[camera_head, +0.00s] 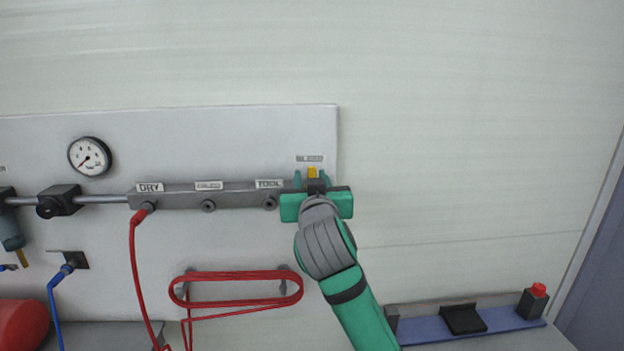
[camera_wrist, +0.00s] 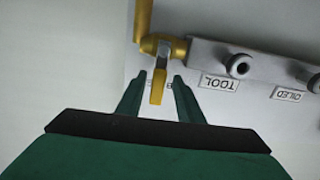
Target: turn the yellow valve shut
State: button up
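The yellow valve lever (camera_wrist: 156,88) shows in the wrist view, joined by a grey piece to a brass body (camera_wrist: 174,46) at the end of the manifold. In the head view a small yellow part of the valve (camera_head: 311,172) shows above my gripper (camera_head: 310,178); the rest is hidden behind it. In the wrist view my gripper (camera_wrist: 159,77) is open, one finger on each side of the lever, with a visible gap on both sides. The lever points away from the manifold, roughly across its length.
The grey manifold (camera_head: 237,196) has outlets labelled DRY, OILED and TOOL. A red hose (camera_head: 134,260) hangs from DRY, and a coiled red hose (camera_head: 235,275) hangs below. A pressure gauge (camera_head: 89,155) is at left. A blue tray (camera_head: 420,328) is at lower right. The wall at right is bare.

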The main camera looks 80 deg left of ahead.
jog(key=shift+w, duration=0.1)
jog(key=d, duration=1)
jog(key=shift+d, duration=0.4)
